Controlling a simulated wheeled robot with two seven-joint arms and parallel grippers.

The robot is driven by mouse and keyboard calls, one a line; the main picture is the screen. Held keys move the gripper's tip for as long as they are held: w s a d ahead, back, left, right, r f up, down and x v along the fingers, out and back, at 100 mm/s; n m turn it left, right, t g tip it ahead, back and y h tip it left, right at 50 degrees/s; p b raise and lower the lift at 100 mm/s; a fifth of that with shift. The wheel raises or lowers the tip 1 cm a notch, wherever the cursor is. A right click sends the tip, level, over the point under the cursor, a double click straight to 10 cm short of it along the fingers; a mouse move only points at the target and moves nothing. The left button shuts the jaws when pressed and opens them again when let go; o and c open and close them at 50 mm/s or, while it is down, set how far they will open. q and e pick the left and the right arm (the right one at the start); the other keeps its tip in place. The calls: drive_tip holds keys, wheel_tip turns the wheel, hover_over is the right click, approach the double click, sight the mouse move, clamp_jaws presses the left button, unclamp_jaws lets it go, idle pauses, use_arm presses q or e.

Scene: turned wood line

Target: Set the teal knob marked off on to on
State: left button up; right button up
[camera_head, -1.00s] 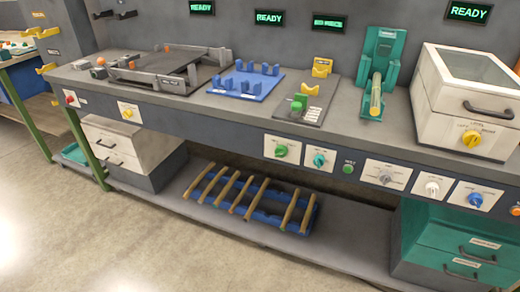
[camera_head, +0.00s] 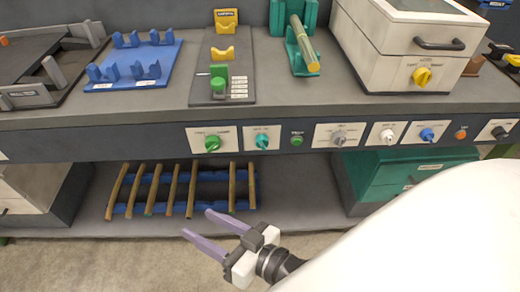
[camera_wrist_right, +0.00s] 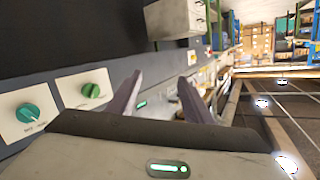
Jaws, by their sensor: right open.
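The teal knob (camera_head: 262,141) sits on a white plate on the bench's front panel, right of a green knob. In the right wrist view a teal knob (camera_wrist_right: 27,112) shows large at the left, with a green one further along. The plate's lettering is too small to read, so I cannot tell its setting. My right gripper (camera_head: 197,222) is open and empty, below and left of the teal knob, in front of the lower shelf and apart from the panel. Its two fingers (camera_wrist_right: 160,78) also show in the right wrist view. My left gripper is not in view.
The green knob (camera_head: 212,143) is close on the left. A green button (camera_head: 296,140), a grey knob (camera_head: 339,138), a white knob (camera_head: 387,137) and a blue knob (camera_head: 427,134) follow on the right. A slatted rack (camera_head: 180,190) lies on the lower shelf.

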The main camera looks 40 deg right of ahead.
drive_tip(key=w+d+r+m+t+h+b, duration=0.25)
drive_tip(key=r+m+t, duration=0.3)
drive_tip(key=r, duration=0.45)
drive_tip(key=m+g+h, duration=0.5)
drive_tip(key=m+h, duration=0.6)
drive_tip(key=h, duration=0.2)
approach(263, 147)
drive_tip(key=shift+n, duration=0.25)
drive_tip(key=b+x, duration=0.1)
drive_tip(key=x, duration=0.8)
drive_tip(key=shift+w+f, duration=0.1)
drive_tip(key=shift+w, duration=0.1)
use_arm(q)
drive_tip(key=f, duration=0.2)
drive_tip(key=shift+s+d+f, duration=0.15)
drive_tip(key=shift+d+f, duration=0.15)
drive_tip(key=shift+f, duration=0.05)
